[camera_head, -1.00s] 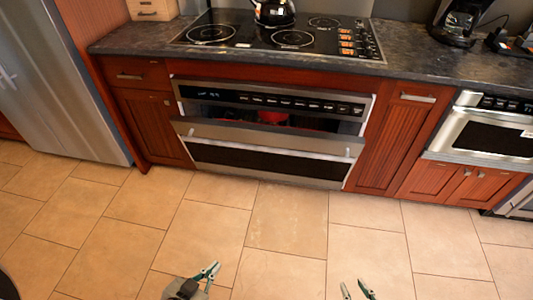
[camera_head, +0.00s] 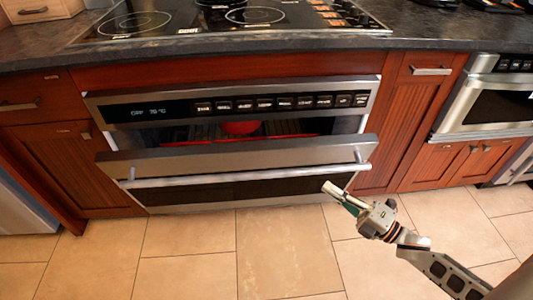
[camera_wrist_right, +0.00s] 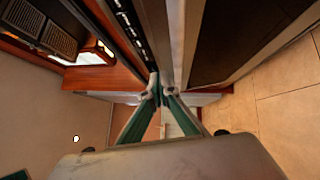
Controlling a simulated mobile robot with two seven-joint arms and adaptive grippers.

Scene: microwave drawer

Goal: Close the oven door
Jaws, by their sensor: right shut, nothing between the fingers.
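The oven door (camera_head: 255,158) is partly open, tilted out from the top, with a gap under the control panel (camera_head: 250,102). Its long handle (camera_head: 240,176) runs across the front. Inside the gap a red item (camera_head: 240,127) and a rack show. My right gripper (camera_head: 332,190) is shut and empty, in front of the door's lower right part, below the handle's right end. I cannot tell if it touches the door. In the right wrist view its fingertips (camera_wrist_right: 163,92) are together, with the dark door front (camera_wrist_right: 245,35) beyond. My left gripper is out of view.
A cooktop (camera_head: 230,18) is set in the dark counter above the oven. Red wooden cabinets (camera_head: 430,110) flank it, with a microwave drawer (camera_head: 490,100) at the right. The tiled floor (camera_head: 230,255) in front is clear.

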